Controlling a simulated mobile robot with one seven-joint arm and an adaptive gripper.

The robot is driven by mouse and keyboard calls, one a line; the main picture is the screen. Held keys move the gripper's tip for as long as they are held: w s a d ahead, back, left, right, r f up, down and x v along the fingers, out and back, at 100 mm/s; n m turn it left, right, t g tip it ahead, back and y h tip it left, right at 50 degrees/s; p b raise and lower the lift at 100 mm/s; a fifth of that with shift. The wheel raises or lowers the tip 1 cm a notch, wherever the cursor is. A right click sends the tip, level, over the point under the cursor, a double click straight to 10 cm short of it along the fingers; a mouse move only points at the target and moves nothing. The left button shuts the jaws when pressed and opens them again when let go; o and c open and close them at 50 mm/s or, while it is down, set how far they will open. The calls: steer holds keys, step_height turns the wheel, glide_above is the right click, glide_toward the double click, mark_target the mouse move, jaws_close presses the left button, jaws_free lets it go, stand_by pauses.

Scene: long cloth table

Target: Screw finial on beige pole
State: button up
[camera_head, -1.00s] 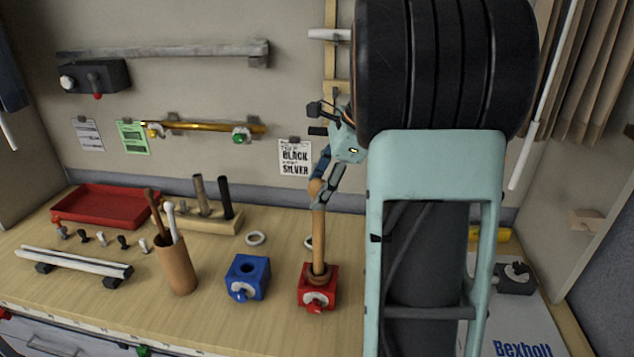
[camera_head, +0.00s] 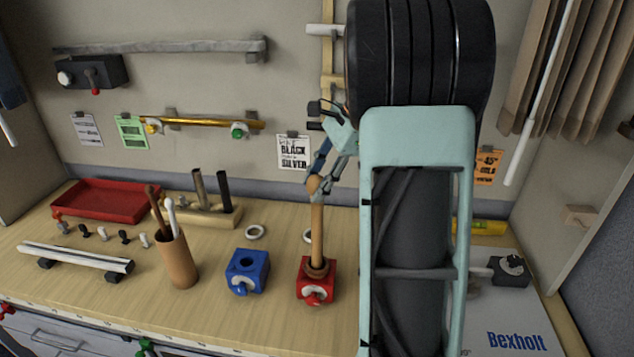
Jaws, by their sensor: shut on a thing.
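The beige pole (camera_head: 317,237) stands upright in the red block (camera_head: 316,287), with a brown ring around its base. The round wooden finial (camera_head: 313,184) is at the pole's top end. My gripper (camera_head: 316,185) comes down from above right and is shut on the finial. The finial appears in line with the pole and touching it; whether the threads are engaged cannot be seen. My arm hides the area right of the pole.
A blue block (camera_head: 247,272) with an empty hole stands left of the red block. A holder cup (camera_head: 177,262) with poles, a red tray (camera_head: 105,200), small finials (camera_head: 103,234) and white rings (camera_head: 255,232) are further left. A box marked Bexholt (camera_head: 515,341) lies right.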

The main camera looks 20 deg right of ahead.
steer(key=m+t+h, duration=0.1)
steer(key=m, duration=0.2)
steer(key=shift+a+r, duration=0.1)
steer(key=m+t+h, duration=0.1)
steer(key=m, duration=0.3)
steer(key=m+h, duration=0.2)
steer(key=m, duration=0.2)
steer(key=shift+w, duration=0.1)
steer(key=shift+m+h, duration=0.8)
steer(key=shift+m, duration=1.2)
steer(key=o, duration=1.2)
steer(key=shift+c, duration=0.2)
